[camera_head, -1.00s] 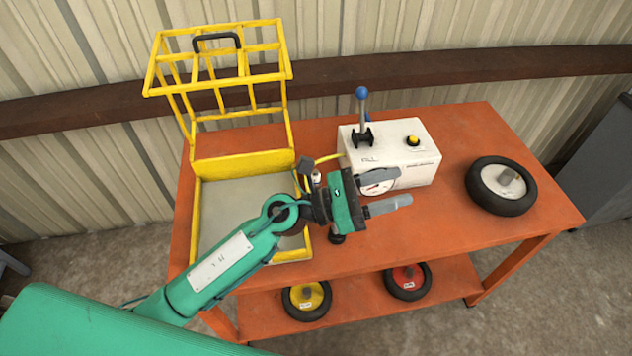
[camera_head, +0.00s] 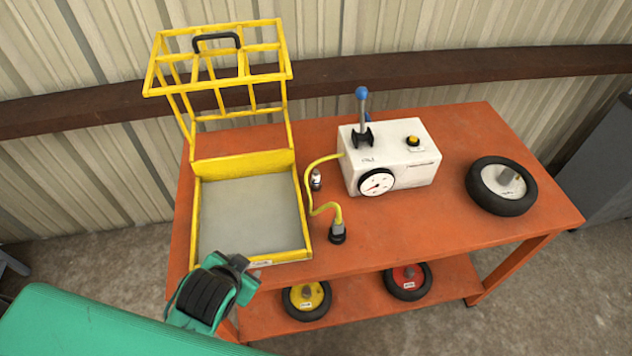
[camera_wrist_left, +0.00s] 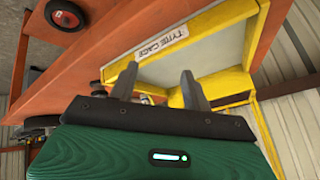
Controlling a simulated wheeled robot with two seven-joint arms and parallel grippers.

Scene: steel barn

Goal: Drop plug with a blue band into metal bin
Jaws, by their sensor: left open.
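I cannot make out a plug with a blue band or a metal bin in these views. A small dark and light cylinder (camera_head: 316,179) stands on the orange table between the yellow cage and the white box, too small to tell any band. My left gripper is at the table's front left, near the cage's front edge. In the head view only part of my left arm shows. In the left wrist view the gripper (camera_wrist_left: 157,82) has its two grey fingers apart with nothing between them, pointing towards the cage. My right gripper is not in view.
A yellow tyre cage (camera_head: 250,254) stands at the table's left, its tray empty. A white box (camera_head: 405,165) has a gauge and a blue-knobbed lever. A yellow hose (camera_head: 308,190) ends at a black fitting (camera_head: 337,234). A wheel (camera_head: 502,186) lies right; two wheels are below.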

